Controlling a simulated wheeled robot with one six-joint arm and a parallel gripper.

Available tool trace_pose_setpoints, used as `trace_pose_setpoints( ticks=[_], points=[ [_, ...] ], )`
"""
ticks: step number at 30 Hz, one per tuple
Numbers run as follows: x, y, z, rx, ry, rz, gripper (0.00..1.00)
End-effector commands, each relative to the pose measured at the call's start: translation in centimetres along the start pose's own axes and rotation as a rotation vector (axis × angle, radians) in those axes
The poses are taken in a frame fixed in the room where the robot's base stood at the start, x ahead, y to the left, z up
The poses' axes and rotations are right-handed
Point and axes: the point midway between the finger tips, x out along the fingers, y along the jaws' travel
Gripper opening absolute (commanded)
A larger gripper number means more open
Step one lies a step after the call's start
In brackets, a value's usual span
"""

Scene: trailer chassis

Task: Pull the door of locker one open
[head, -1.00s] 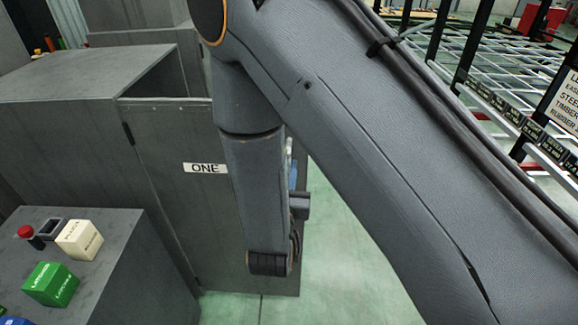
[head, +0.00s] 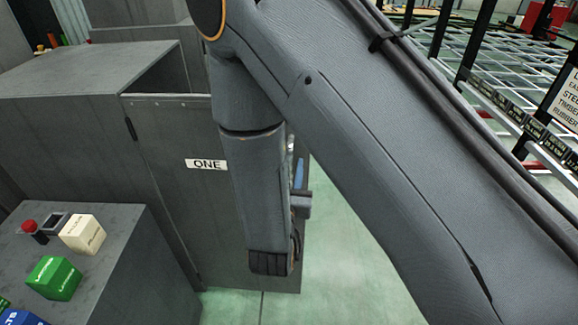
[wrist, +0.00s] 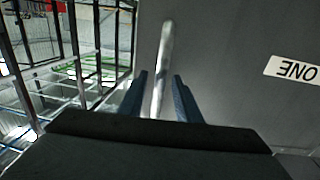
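The door of locker one (head: 180,225) is a grey panel with a white "ONE" label (head: 207,164). It stands partly open, with a dark gap behind its top edge in the head view. In the wrist view the door (wrist: 235,90) fills the right side, its label (wrist: 292,70) upside down. A pale bar handle (wrist: 163,60) runs up between the two blue fingers of my gripper (wrist: 160,85). Narrow gaps show between the bar and both fingers, so my gripper looks open around it. In the head view my arm hides the handle and most of the gripper.
A grey bench (head: 125,265) at lower left carries a red button (head: 29,226), a white cube (head: 83,234) and a green cube (head: 54,278). The locker body (head: 70,90) stands behind. Metal racks (head: 490,60) stand at upper right. Green floor (head: 335,255) is clear beside the door.

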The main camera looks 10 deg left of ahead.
Motion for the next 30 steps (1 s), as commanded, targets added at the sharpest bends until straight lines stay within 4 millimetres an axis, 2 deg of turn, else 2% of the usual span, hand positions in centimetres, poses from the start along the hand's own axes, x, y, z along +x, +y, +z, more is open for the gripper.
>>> trace_pose_setpoints(
  ticks=[9,13,18,30],
  points=[
    [-5.0,-0.2,0.1,0.000,0.001,-0.006,0.31],
    [-6.4,-0.2,0.1,0.000,0.001,-0.005,0.31],
    [-7.1,-0.1,0.0,0.001,0.001,-0.003,0.31],
    [-7.2,-0.1,0.0,0.001,0.001,-0.002,0.31]
  ],
)
